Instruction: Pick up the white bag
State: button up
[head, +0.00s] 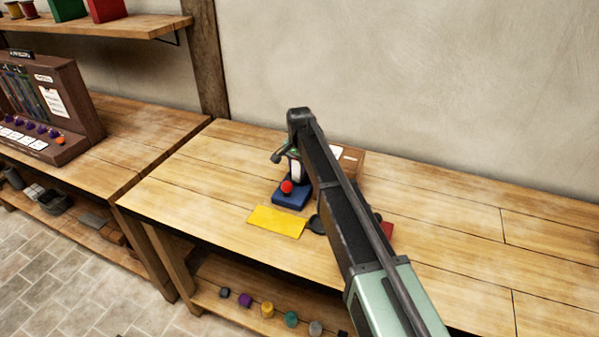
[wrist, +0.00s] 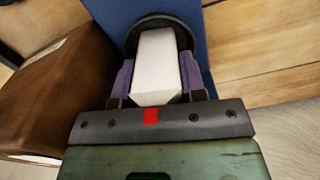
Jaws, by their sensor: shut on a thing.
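The white bag (wrist: 158,58) is a pale block in the middle of the wrist view, between the two purple-padded fingers of my gripper (wrist: 156,84). My gripper is shut on it. Beyond the bag are a dark round disc (wrist: 181,30) and a blue base (wrist: 130,10). I cannot tell whether the bag touches the disc. In the head view, a small part of the white bag (head: 295,171) shows above the blue base (head: 291,199), beside a red ball (head: 287,187). My arm hides much of this spot.
A brown box (head: 352,163) stands close behind my arm; it also fills the left of the wrist view (wrist: 65,85). A yellow sheet (head: 277,221) lies in front of the blue base. A red item (head: 387,230) is partly hidden by my arm. The bench's right side is clear.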

notch_tip(320, 180, up, 20)
jog(key=p, duration=2)
jog(key=shift+r, duration=0.25)
